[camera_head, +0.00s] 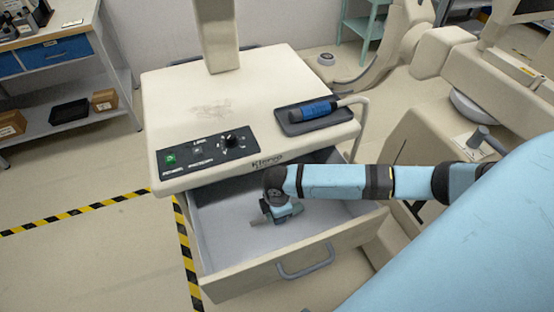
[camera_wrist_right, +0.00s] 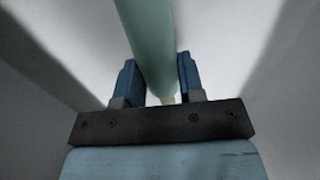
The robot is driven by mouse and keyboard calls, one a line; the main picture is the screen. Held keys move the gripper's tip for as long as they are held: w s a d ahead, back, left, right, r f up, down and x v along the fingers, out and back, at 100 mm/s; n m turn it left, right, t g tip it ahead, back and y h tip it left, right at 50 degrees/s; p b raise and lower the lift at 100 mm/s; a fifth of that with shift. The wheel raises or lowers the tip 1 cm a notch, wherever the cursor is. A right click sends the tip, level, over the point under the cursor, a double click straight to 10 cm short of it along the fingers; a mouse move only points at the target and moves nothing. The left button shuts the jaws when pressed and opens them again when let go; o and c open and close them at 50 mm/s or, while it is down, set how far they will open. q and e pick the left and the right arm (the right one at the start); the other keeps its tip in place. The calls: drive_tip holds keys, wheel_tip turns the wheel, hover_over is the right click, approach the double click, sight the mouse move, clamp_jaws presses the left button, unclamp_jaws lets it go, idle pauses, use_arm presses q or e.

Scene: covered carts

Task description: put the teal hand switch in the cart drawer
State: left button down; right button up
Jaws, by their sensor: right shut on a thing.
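The teal hand switch (camera_wrist_right: 150,40) is a smooth rounded bar in the right wrist view, running from the top edge down between the two blue fingers. My right gripper (camera_wrist_right: 158,85) is shut on it. In the head view, the right gripper (camera_head: 281,211) points down inside the open cart drawer (camera_head: 225,231), with a small teal part of the switch (camera_head: 297,209) beside it. The arm and gripper hide much of the switch. I cannot tell whether it touches the drawer floor. My left gripper is not in view.
The cart top (camera_head: 190,85) overhangs the drawer's back. On it are a dark tray (camera_head: 287,127) with a blue-and-black cylindrical tool (camera_head: 315,110), and a control panel (camera_head: 208,149). The drawer front with its handle (camera_head: 305,263) stands nearest me. The drawer floor around the gripper looks clear.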

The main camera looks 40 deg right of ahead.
drive_tip(key=shift+f, duration=0.85)
drive_tip(key=o, duration=0.9)
drive_tip(key=shift+f, duration=0.15)
drive_tip(key=shift+o, duration=0.2)
wheel_tip(320, 180, up, 12)
drive_tip(key=shift+p, duration=0.4)
drive_tip(key=shift+r, duration=0.2)
